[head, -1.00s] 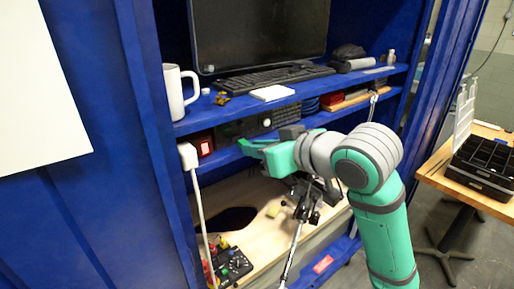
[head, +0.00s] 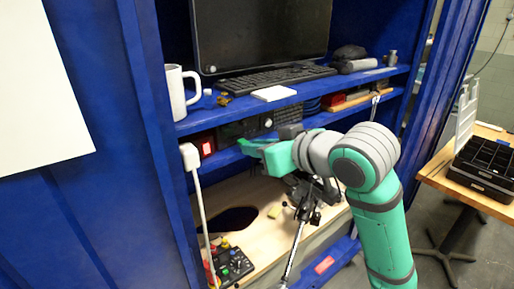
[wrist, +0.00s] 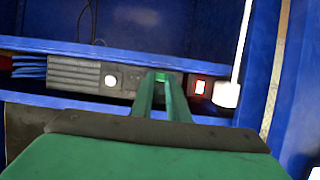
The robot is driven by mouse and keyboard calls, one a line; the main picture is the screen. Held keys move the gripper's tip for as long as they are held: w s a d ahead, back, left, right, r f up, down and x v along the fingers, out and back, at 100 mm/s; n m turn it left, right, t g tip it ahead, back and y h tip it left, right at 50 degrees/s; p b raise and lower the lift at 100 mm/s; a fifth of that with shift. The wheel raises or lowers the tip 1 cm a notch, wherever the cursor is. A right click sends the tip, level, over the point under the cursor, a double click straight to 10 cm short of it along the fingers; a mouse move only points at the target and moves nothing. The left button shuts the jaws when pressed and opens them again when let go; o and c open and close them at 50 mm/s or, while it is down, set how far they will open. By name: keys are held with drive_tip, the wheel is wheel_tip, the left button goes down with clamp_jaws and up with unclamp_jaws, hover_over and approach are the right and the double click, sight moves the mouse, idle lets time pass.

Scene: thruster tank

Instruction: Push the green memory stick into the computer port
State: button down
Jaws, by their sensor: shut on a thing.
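My gripper (wrist: 160,88) reaches in towards the shelf, its two long green fingers closed on a small green memory stick (wrist: 160,77) that shows between the fingertips in the wrist view. The computer (wrist: 75,74) is a long, low grey box with a round lit button, on the middle shelf just beyond the fingertips. In the head view my gripper (head: 248,144) is in front of the computer (head: 236,130), which the arm partly covers. The port is hidden behind the fingers. I cannot tell whether the stick touches the computer.
A box with a lit red switch (wrist: 200,88) stands just right of the fingertips in the wrist view. A white plug with a cord (wrist: 227,94) is beside it. Above are a mug (head: 176,92) and keyboard (head: 265,79). A control box (head: 233,265) sits below.

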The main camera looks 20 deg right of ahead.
drive_tip(key=shift+w+d, duration=0.1)
drive_tip(key=shift+w+a, duration=0.25)
drive_tip(key=shift+w, duration=0.25)
idle(0.9)
drive_tip(key=c, duration=1.6)
unclamp_jaws()
drive_tip(key=shift+c, duration=0.2)
drive_tip(key=s+d, duration=0.2)
drive_tip(key=s, duration=0.4)
drive_tip(key=shift+s+d, duration=0.2)
drive_tip(key=shift+s, duration=0.1)
